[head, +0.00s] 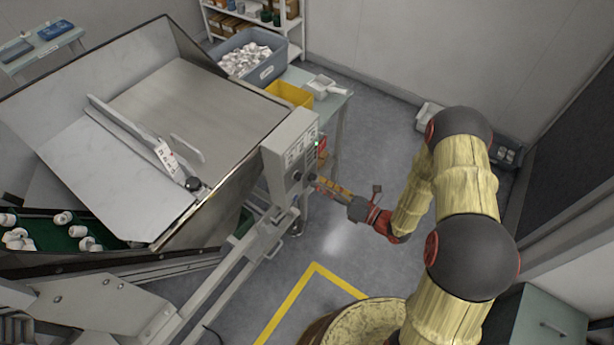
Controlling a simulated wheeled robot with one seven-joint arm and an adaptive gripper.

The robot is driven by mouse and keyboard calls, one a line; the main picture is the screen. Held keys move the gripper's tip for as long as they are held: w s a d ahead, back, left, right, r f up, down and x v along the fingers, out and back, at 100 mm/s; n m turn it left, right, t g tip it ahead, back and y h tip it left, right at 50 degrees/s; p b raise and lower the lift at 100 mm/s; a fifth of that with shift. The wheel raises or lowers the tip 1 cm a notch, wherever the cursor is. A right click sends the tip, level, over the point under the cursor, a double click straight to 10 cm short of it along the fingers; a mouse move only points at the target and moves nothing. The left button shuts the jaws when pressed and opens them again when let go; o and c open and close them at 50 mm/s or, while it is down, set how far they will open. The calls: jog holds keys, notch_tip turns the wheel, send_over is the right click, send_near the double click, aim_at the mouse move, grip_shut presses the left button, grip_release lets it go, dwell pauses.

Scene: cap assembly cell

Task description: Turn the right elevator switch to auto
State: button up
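A light grey control box (290,150) stands at the right side of the metal hopper, with labels on its upper face. A dark round switch knob (297,177) shows low on its front. My gripper (318,184) reaches in from the right, its tips at or very near the lower right of the box. The fingers are small and overlap the box's edge, so I cannot tell whether they touch a switch or how far they are apart. The right switch and its setting are not clear behind the fingertips.
The large metal hopper (185,105) fills the left, above a green conveyor (60,230) with white caps. Behind the box are a yellow bin (290,93) and a grey crate (275,68) of white parts. Open floor (345,245) lies below my gripper.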

aim_at(302, 175)
jog(key=b+x, duration=0.1)
jog(key=x, duration=0.5)
jog(key=shift+w+a, duration=0.2)
jog(key=shift+a, duration=0.15)
jog(key=shift+c, duration=0.6)
jog(key=c, duration=0.8)
